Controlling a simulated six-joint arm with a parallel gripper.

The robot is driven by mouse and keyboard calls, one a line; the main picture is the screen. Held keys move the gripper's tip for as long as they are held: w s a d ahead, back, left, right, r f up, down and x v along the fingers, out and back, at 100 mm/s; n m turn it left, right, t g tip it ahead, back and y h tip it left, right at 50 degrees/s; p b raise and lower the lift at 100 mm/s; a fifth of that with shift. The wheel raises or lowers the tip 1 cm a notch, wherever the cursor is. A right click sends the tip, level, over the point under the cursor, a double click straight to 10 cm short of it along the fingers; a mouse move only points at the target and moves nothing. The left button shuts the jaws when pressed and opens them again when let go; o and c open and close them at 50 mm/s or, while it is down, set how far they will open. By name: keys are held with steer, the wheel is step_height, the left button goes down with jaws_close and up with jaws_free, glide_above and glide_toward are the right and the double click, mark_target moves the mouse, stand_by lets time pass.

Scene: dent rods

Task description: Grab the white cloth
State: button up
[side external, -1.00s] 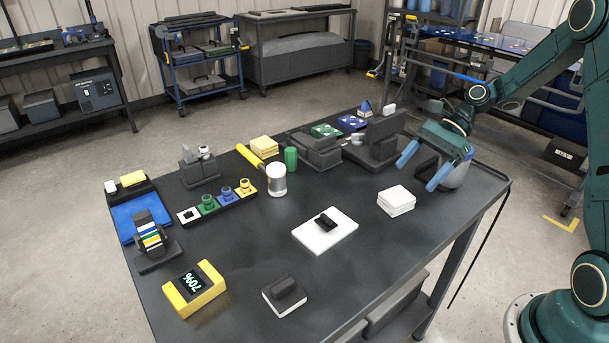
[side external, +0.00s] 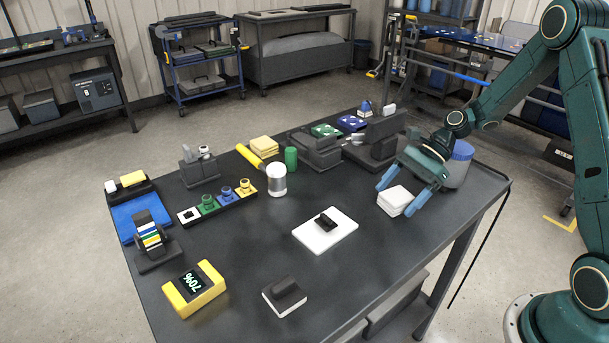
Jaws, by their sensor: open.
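The white cloth (side external: 394,201) is a small folded square stack lying on the dark table near its right side. My gripper (side external: 402,194) is open, with its two blue fingers pointing down and to the left. In this view the fingers lie over the back and right edges of the cloth, one at each side of it. I cannot tell whether they touch the cloth or how far above the table they are.
A blue-lidded container (side external: 458,163) stands just behind my gripper. A white board with a black block (side external: 326,219) lies left of the cloth. Dark equipment (side external: 383,138) stands behind. The table (side external: 400,262) is bare in front of the cloth.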

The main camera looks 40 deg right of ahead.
mark_target(397, 195)
steer(key=shift+a+f, duration=0.25)
steer(key=shift+f, duration=0.1)
steer(key=c, duration=1.1)
steer(key=shift+o, duration=0.2)
steer(key=shift+r, duration=0.15)
step_height(397, 195, up, 20)
steer(key=shift+w+a, duration=0.1)
stand_by(0.7)
